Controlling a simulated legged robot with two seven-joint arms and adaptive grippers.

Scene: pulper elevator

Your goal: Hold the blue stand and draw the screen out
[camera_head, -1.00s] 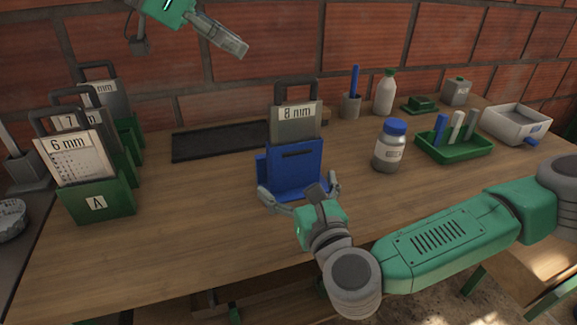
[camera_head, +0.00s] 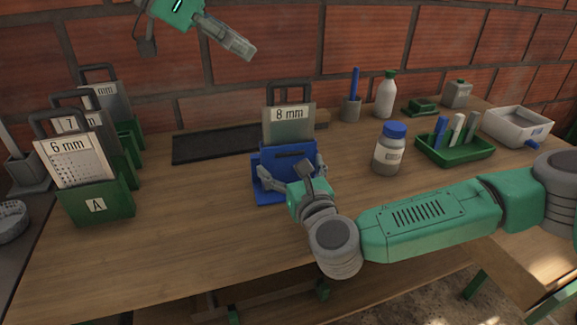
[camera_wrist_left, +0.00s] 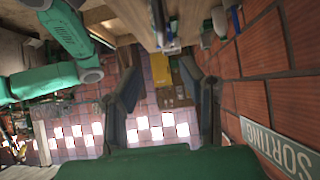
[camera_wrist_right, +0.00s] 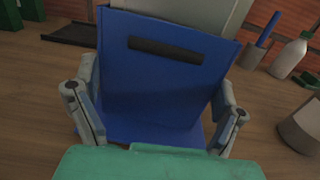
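The blue stand (camera_head: 270,187) is upright on the bench and fills the right wrist view (camera_wrist_right: 165,90), where a dark slot shows in its face. The grey screen (camera_head: 288,128), with an "8 mm" label and dark looped handle, stands in it, its lower part hidden. My right gripper (camera_head: 292,174) has one finger at each side edge of the stand, and seems to be shut on it; the right wrist view shows both fingers against the edges. My left gripper (camera_head: 240,45) is high above the back of the bench, left of the screen; its fingers (camera_wrist_left: 166,95) are apart and empty.
Green holders with screens labelled "6 mm" (camera_head: 78,165) and others stand at the left. A dark mat (camera_head: 215,143) lies behind the stand. A blue-capped jar (camera_head: 389,150), green tray (camera_head: 455,155) and white tub (camera_head: 517,125) are at the right. The bench front left is clear.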

